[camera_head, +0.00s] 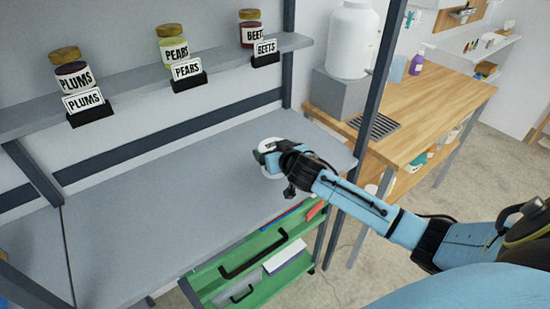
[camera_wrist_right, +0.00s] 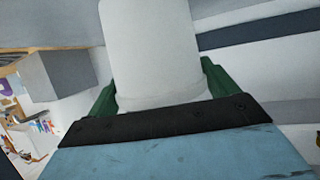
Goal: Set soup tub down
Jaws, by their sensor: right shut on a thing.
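The soup tub (camera_head: 271,143) is a white round container, seen at the right end of the grey shelf surface (camera_head: 150,220) in the head view. My right gripper (camera_head: 268,158) is shut on it, and the gripper and wrist hide most of the tub. In the right wrist view the white tub (camera_wrist_right: 152,50) stands between the green fingers of the gripper (camera_wrist_right: 158,95). I cannot tell whether its base touches the grey surface. My left gripper is not in view.
Jars of plums (camera_head: 71,76), pears (camera_head: 173,50) and beets (camera_head: 251,30) stand on the upper shelf behind their labels. A dark upright post (camera_head: 367,100) rises close to my right arm. A green drawer unit (camera_head: 215,282) is below. The grey surface to the left is clear.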

